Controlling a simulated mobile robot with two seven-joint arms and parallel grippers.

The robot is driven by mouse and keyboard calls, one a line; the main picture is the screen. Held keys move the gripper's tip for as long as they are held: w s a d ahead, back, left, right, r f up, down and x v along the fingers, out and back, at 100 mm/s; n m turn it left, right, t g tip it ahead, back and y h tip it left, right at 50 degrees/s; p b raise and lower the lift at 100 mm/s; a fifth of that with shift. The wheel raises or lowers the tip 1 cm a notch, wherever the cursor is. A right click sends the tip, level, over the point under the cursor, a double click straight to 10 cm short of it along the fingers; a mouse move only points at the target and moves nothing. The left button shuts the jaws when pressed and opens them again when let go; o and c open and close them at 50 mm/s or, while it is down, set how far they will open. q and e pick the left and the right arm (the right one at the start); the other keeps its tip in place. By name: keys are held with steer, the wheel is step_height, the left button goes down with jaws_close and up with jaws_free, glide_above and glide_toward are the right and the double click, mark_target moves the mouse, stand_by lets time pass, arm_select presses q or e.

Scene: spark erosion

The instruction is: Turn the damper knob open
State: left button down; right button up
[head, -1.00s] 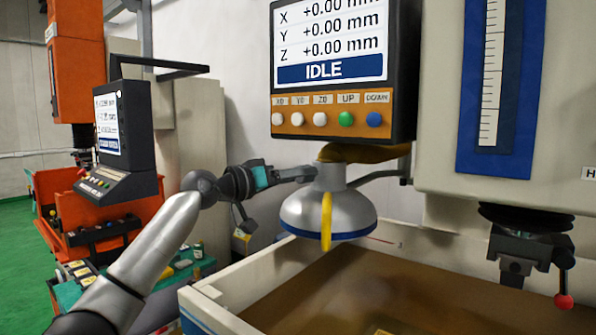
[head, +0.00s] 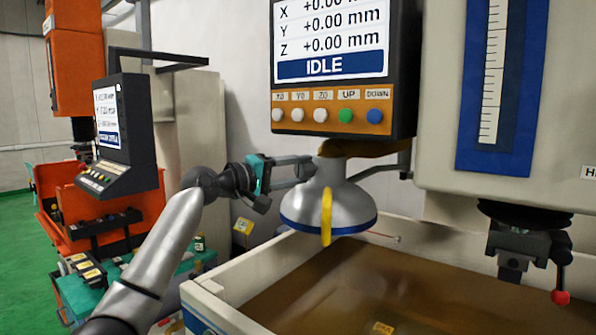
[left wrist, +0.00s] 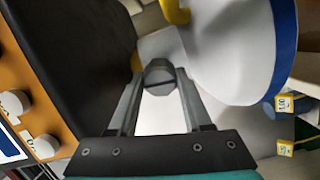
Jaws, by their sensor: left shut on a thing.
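The damper knob (left wrist: 160,76) is a small grey round knob with a dark line across its face, on the neck side of the fume hood. The hood (head: 345,205) is a pale grey bell with a blue rim and a yellow handle (head: 326,216). My left gripper (head: 304,168) reaches in from the left at the hood's neck. In the left wrist view my left gripper (left wrist: 160,82) has one finger on each side of the knob and is shut on it. In the head view the fingers mostly hide the knob. My right gripper is not in view.
The control panel (head: 335,119) with its row of buttons hangs just above my left gripper. The tank (head: 240,283) with pale walls lies below the hood. A machine head (head: 518,240) with a red-ball lever is at the right. An orange machine (head: 75,68) stands far left.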

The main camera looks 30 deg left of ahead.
arm_select(q)
steer(key=shift+n, duration=0.6)
steer(key=shift+c, duration=1.7)
jaws_free()
steer(key=shift+s, duration=0.1)
steer(key=b+v, duration=0.7)
steer(key=v, duration=0.8)
